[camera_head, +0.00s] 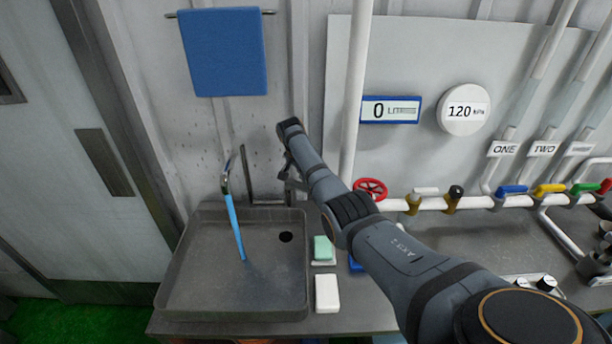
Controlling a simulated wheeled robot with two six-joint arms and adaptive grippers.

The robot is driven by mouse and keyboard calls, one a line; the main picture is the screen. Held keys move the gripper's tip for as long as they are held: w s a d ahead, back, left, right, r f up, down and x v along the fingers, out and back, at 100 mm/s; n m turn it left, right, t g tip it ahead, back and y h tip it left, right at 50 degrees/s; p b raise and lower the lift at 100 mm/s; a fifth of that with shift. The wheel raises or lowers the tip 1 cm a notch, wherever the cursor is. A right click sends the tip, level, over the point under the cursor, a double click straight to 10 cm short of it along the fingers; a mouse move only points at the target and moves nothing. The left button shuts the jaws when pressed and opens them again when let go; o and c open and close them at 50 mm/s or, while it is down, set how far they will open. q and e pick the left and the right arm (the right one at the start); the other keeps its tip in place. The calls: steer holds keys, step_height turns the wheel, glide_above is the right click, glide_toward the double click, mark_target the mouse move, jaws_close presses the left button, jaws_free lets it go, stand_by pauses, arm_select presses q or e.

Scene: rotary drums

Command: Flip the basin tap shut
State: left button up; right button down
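The grey basin (172,272) is at the left of the bench. The tap's curved spout (225,180) stands at its back. A blue stream of water (236,228) runs from it into the basin. A thin dark upright bar (246,174) stands just right of the spout; I cannot tell whether it is the tap's lever. My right arm reaches in from the lower right. My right gripper (287,172) appears small and dark near the wall, right of the tap and apart from the spout. Its fingers are too unclear to tell open or shut. My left gripper is out of view.
A blue towel (223,52) hangs above the basin. A green soap block (322,248) and a white block (327,293) lie right of it. A red valve wheel (370,188) and a white pipe with coloured levers (510,190) run along the wall.

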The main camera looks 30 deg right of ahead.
mark_target(302, 187)
steer(key=shift+s+a+f+m+g+b, duration=0.15)
steer(key=shift+a+m+b, duration=0.1)
steer(key=shift+m, duration=0.2)
steer(key=shift+s+a+r+m+g+b, duration=0.15)
steer(key=shift+a+m, duration=0.1)
steer(key=shift+m, duration=0.2)
steer(key=shift+s+a+f+m+g+b, duration=0.2)
steer(key=shift+a+m+g+b, duration=0.15)
steer(key=shift+m, duration=0.55)
steer(key=shift+a+r+m+g+b, duration=0.1)
steer(key=shift+a+m+g+b, duration=0.25)
steer(key=shift+m, duration=0.45)
steer(key=shift+s+a, duration=0.1)
steer(key=shift+a, duration=0.2)
steer(key=shift+s+a, duration=0.1)
steer(key=shift+a, duration=1.35)
